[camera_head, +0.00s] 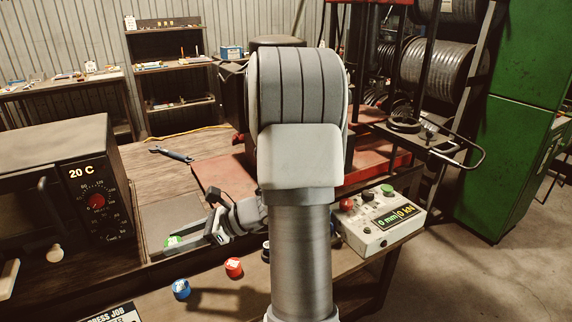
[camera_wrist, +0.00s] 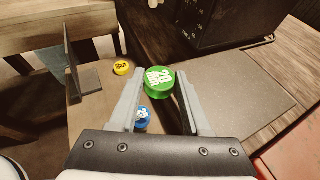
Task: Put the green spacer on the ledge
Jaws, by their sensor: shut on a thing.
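The green spacer (camera_head: 173,241) is a short round disc with a white label on top. My gripper (camera_head: 186,240) is shut on it, near the front edge of the workbench, left of the middle. In the wrist view the green spacer (camera_wrist: 159,82) sits between the fingertips, label facing the camera. A lower wooden shelf strip (camera_head: 222,290) runs along the bench front and may be the ledge; I cannot tell for sure. The gap beneath the spacer is not clear.
A blue spacer (camera_head: 181,289) and a red spacer (camera_head: 234,267) stand on the lower strip. A yellow spacer (camera_wrist: 122,68) shows in the wrist view. A dark oven (camera_head: 62,190) stands left; a control box (camera_head: 380,222) is right. A wrench (camera_head: 171,154) lies behind.

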